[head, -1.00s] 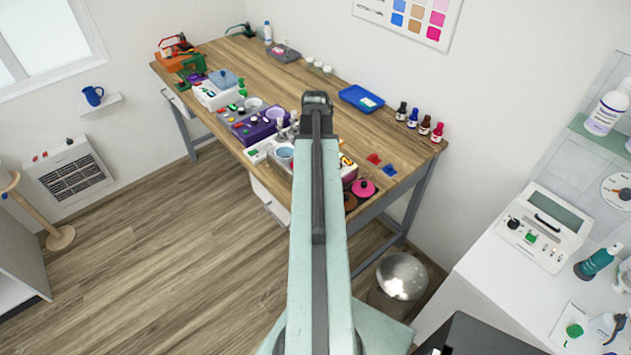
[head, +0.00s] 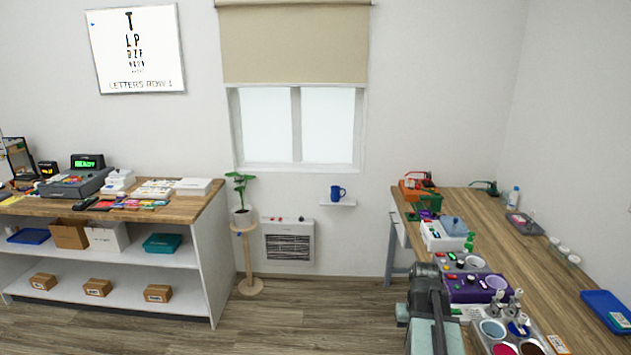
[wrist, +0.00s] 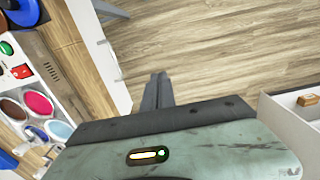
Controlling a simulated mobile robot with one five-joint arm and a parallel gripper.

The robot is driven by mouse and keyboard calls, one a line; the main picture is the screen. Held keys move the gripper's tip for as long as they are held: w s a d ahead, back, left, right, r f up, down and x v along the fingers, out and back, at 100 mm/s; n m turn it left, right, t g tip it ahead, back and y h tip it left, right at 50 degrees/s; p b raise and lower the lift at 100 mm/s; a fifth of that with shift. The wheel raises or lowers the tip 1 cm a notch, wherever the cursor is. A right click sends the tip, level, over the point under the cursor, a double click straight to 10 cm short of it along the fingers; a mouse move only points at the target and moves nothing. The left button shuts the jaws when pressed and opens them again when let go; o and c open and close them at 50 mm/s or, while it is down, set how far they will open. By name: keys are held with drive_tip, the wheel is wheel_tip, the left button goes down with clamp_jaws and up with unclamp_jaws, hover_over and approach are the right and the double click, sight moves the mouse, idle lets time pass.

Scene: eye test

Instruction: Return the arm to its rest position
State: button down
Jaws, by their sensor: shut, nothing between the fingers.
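My arm (head: 432,310) shows at the lower right of the head view, beside the left edge of the wooden workbench (head: 545,262). Its pale green link and dark end part show at the bottom edge; the rest is cut off. In the wrist view my gripper (wrist: 158,80) has its dark fingers together, with nothing between them. The fingers are over open wooden floor (wrist: 200,45), and the bench with its cups lies to the left.
The bench carries a purple device (head: 470,289), a metal tray of cups (head: 492,328) and a blue tray (head: 607,308). A shelf unit (head: 208,262) stands at the left, with a plant stand (head: 248,262) and wall heater (head: 289,243) beyond. Floor between is clear.

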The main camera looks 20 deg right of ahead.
drive_tip(key=w+a+f+n+b, duration=0.1)
drive_tip(key=a+f+n, duration=0.1)
drive_tip(key=a, duration=1.1)
drive_tip(key=w+a+f+n+b, duration=0.1)
drive_tip(key=a+f+b, duration=0.1)
drive_tip(key=a, duration=1.2)
drive_tip(key=shift+a+n, duration=0.3)
drive_tip(key=shift+n, duration=0.1)
drive_tip(key=shift+w, duration=0.1)
